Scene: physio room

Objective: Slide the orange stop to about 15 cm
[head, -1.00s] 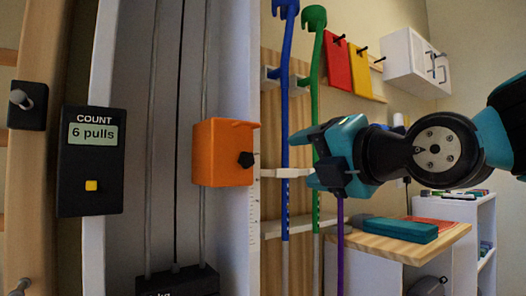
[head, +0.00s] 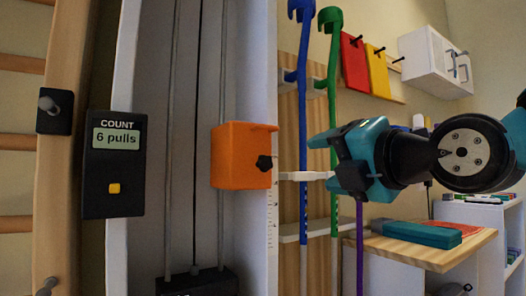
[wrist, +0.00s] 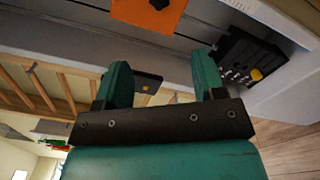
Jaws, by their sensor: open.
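The orange stop (head: 238,158) is a block with a black knob on its right, mounted on a metal rod in the grey upright frame. It also shows at the top edge of the wrist view (wrist: 148,12). A pale scale (head: 272,225) with fine marks runs down the frame edge below and right of it; its numbers are too small to read. My gripper (head: 335,165) is open and empty, to the right of the stop and apart from it. In the wrist view its two teal fingers (wrist: 162,82) are spread, with the stop beyond them.
A black counter (head: 114,160) reading "6 pulls" sits left of the rods. A dark weight block (head: 195,282) is below. Blue (head: 303,120) and green (head: 332,110) crutches hang behind my gripper. A wooden desk (head: 420,255) with a teal box (head: 430,234) stands at right.

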